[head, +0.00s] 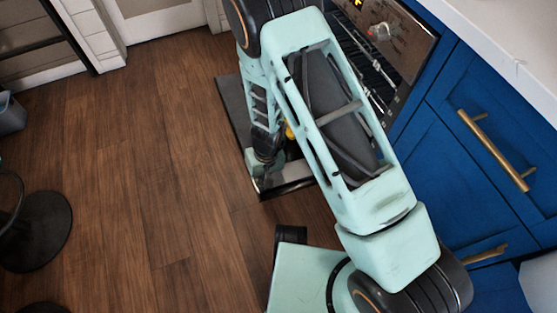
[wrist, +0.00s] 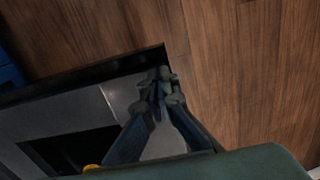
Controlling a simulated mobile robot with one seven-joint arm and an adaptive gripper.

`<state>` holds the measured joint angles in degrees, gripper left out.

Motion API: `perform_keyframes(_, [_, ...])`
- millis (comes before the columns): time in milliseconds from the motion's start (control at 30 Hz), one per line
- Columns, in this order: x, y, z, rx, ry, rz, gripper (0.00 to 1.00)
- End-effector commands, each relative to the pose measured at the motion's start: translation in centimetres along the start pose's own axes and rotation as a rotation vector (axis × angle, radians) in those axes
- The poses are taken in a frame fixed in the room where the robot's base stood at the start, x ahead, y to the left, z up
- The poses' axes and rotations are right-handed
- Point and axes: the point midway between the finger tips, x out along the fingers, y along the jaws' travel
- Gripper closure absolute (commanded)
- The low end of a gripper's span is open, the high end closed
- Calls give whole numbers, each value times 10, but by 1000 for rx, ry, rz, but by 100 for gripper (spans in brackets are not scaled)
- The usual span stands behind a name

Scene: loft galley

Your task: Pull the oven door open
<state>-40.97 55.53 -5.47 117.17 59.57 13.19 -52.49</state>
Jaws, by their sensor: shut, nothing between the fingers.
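The oven (head: 405,45) is at the top right in the head view, with its racks showing in the open cavity. The oven door (head: 232,108) is swung down and out, low over the floor, partly covered by my arm. In the wrist view the door's grey inner face (wrist: 62,118) has a dark window and a dark outer edge. My gripper (wrist: 159,78) is shut and empty, with its fingertips over the door's outer edge near a corner. I cannot tell whether they touch it. The door handle is hidden.
Blue cabinets with brass handles (head: 497,150) stand to the right of the oven under a white counter (head: 510,40). A dark round stool base (head: 38,230) is at the far left. The wooden floor (head: 140,170) between is clear.

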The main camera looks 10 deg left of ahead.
Motion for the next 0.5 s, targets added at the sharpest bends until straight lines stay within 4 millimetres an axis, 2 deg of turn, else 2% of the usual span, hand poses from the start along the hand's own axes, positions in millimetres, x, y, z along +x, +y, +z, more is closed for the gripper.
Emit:
perform_keyframes(367, [3,-1,-1,1,2,8,100])
perform_keyframes(500, [-2,0,-1,2,3,8,100])
